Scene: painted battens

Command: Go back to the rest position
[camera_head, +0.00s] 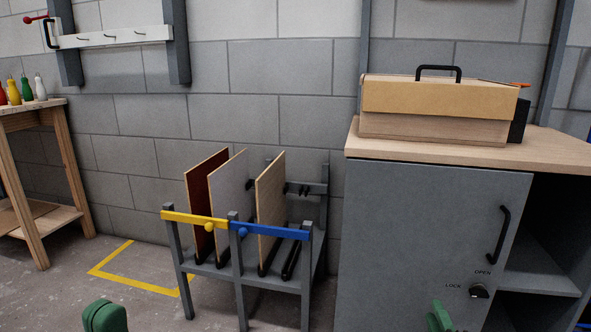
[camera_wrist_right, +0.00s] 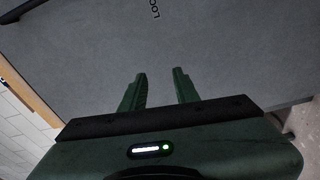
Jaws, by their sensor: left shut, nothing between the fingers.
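My left gripper (camera_head: 105,317) shows as a dark green shape at the bottom left of the head view, cut off by the lower edge; it is shut and empty. My right gripper (camera_head: 439,317) shows in part at the bottom right of the head view, in front of the grey cabinet. In the right wrist view my right gripper (camera_wrist_right: 160,76) has its two green fingers apart with nothing between them. The grey cabinet door (camera_wrist_right: 220,55) fills the space beyond them, with upside-down lettering near the top.
The grey cabinet (camera_head: 420,230) has a handle, a lock knob (camera_head: 479,291) and a wooden box (camera_head: 435,105) on top. A grey rack (camera_head: 240,270) with yellow and blue front bars holds upright panels. A wooden table (camera_head: 60,180) stands left. Yellow tape (camera_head: 110,258) marks the floor.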

